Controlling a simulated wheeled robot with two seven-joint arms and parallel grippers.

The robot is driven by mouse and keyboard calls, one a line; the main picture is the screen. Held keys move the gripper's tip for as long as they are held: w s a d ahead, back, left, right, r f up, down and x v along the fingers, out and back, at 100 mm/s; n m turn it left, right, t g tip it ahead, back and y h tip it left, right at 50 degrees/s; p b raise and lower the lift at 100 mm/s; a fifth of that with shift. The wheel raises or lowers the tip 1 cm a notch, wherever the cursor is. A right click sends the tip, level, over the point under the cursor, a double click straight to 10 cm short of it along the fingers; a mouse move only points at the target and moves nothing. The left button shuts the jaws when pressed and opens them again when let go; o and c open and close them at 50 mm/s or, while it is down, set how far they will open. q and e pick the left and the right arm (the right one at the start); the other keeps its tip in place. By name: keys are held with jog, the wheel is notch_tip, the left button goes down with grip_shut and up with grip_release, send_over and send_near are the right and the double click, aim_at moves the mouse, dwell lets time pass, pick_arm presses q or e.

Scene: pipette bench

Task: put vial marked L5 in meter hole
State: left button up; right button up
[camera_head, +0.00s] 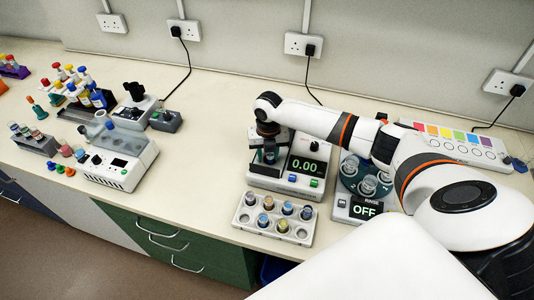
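My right gripper (269,149) points down over the left part of the white meter (283,183), whose display reads 0.00. A small dark bluish vial (269,157) shows between or just below its fingers, at the meter's hole area. The fingers are too small and dark to tell whether they press on it, and the hole is hidden. The mark L5 cannot be read on any vial. A pale vial rack (273,233) in front of the meter holds several vials with coloured tops, with empty holes at its front corners. My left gripper is out of view.
A white device with an OFF display (366,210) and a round holder stands right of the meter, partly behind my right arm. A color-strip panel (455,142) lies behind. Tube racks and a white instrument (120,165) stand at left. Bench between is clear.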

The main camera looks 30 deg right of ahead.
jog(key=shift+s+d+f, duration=0.3)
jog(key=shift+s+f, duration=0.1)
jog(key=shift+f, duration=0.05)
jog(key=shift+r, duration=0.25)
notch_tip(320, 180, up, 13)
jog(key=b, duration=0.2)
jog(key=shift+w, duration=0.25)
